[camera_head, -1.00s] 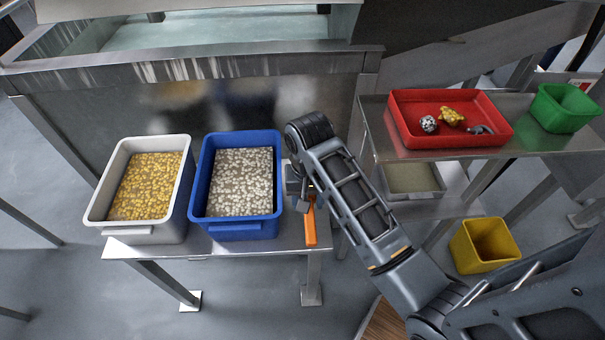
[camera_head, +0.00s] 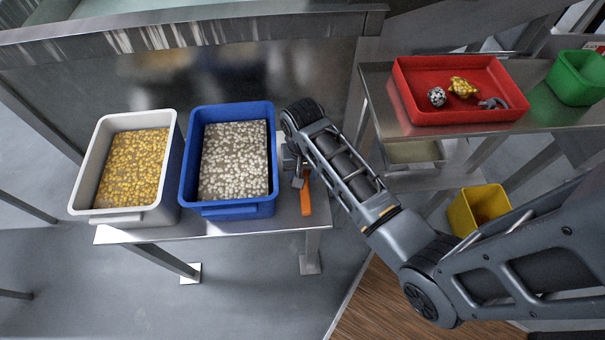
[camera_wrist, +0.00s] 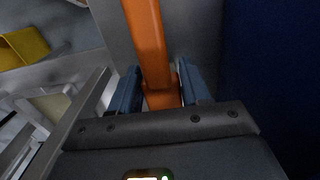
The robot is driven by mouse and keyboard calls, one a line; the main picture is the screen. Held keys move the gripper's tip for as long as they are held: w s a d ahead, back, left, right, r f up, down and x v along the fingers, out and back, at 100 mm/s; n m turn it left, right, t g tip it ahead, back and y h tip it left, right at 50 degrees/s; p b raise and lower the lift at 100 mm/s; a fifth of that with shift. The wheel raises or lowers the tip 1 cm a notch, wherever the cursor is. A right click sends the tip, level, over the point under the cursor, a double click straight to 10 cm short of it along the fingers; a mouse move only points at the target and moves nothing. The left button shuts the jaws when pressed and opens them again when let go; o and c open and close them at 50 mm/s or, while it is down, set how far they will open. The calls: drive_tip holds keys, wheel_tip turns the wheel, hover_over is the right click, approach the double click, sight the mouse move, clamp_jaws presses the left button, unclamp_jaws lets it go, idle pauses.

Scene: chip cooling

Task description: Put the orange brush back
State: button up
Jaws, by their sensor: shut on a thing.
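The orange brush (camera_head: 306,196) is at the right end of the low metal table, just right of the blue bin. My gripper (camera_head: 298,176) is at its far end, partly hidden by my own arm. In the wrist view the orange handle (camera_wrist: 148,45) runs between the two blue fingers of my gripper (camera_wrist: 157,88), which are shut on it. The brush's head is not visible. I cannot tell whether the brush touches the table.
A blue bin (camera_head: 226,210) of pale pieces and a white bin (camera_head: 122,218) of yellow pieces stand left of my gripper. On the right, a metal table (camera_head: 450,135) holds a red tray (camera_head: 455,116) with small objects and a green bin (camera_head: 578,80). A yellow bin (camera_head: 470,210) stands below.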

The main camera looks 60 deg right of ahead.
drive_tip(key=shift+f, duration=0.6)
drive_tip(key=shift+f, duration=0.2)
drive_tip(key=o, duration=1.1)
drive_tip(key=shift+r, duration=0.1)
wheel_tip(320, 180, up, 12)
drive_tip(key=shift+r+p, duration=0.1)
drive_tip(key=shift+p, duration=0.3)
